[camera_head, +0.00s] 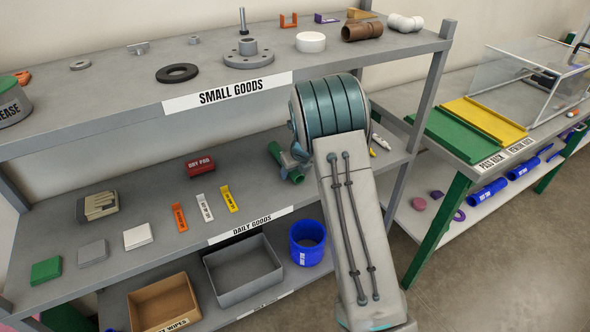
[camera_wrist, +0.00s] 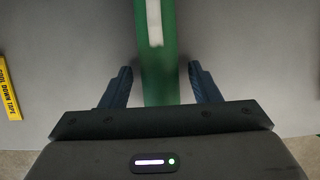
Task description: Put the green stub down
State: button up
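The green stub (camera_wrist: 157,75) runs down from the top edge of the wrist view, with a pale mark along it. My gripper (camera_wrist: 160,69) has its two dark fingers on either side of the stub, with a narrow gap showing on each side. It is open. In the head view, the green stub (camera_head: 274,150) shows in part on the middle shelf, just left of my arm. My arm covers much of that spot. Whether the stub rests fully on the shelf is hard to tell.
The middle shelf (camera_head: 150,262) holds a yellow tag (camera_head: 229,199), white and orange tags, a red box (camera_head: 200,165) and several blocks to the left. The yellow tag shows in the wrist view (camera_wrist: 10,88). The upper shelf (camera_head: 120,95) overhangs behind.

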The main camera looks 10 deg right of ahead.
jog(key=s+r+n, duration=0.8)
jog(key=s+r, duration=0.5)
jog(key=r, duration=0.3)
jog(key=s+r+n+g+h, duration=0.1)
jog(key=s+r+n, duration=0.1)
jog(key=s+n, duration=2.2)
jog(key=shift+s+d+r, duration=0.3)
jog(key=shift+s+d, duration=0.1)
jog(key=shift+s, duration=0.7)
